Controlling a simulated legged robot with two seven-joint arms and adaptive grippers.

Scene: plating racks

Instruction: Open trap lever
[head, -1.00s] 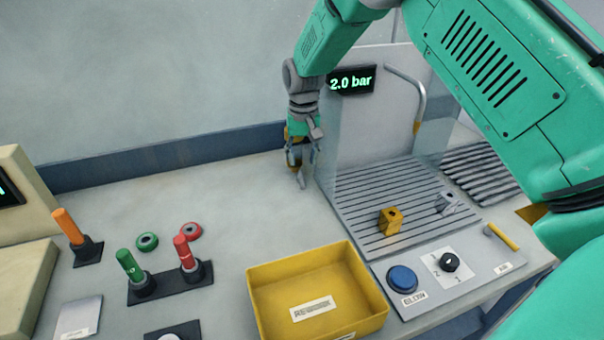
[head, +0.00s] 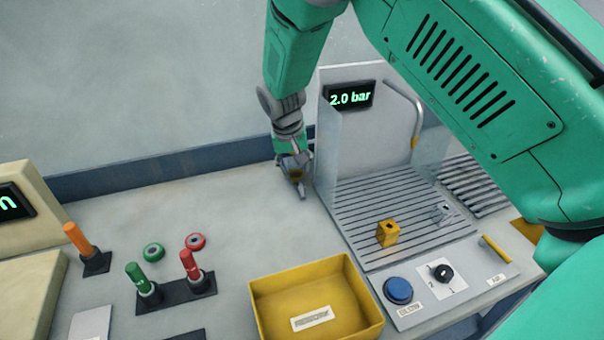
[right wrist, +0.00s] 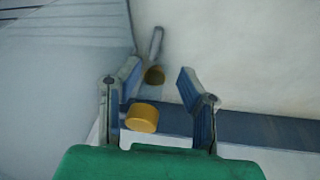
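My right gripper (head: 297,180) points down at the back of the bench, just left of the clear side panel of the 2.0 bar station. In the right wrist view its two blue-grey fingers (right wrist: 160,78) are apart. Between them show a yellow cylinder (right wrist: 142,118) close to the palm and a grey bar with a yellow-brown end (right wrist: 156,50) further off. These may belong to the trap lever; I cannot tell for sure. In the head view the gripper mostly hides this spot. I see no contact with the fingers. My left gripper is not in view.
The slotted station floor (head: 400,205) holds a yellow block (head: 388,233). In front are a blue button (head: 398,290), a dial (head: 442,273) and a yellow AIR handle (head: 496,248). A yellow tray (head: 265,307) and coloured posts (head: 143,280) stand left. The back left bench is clear.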

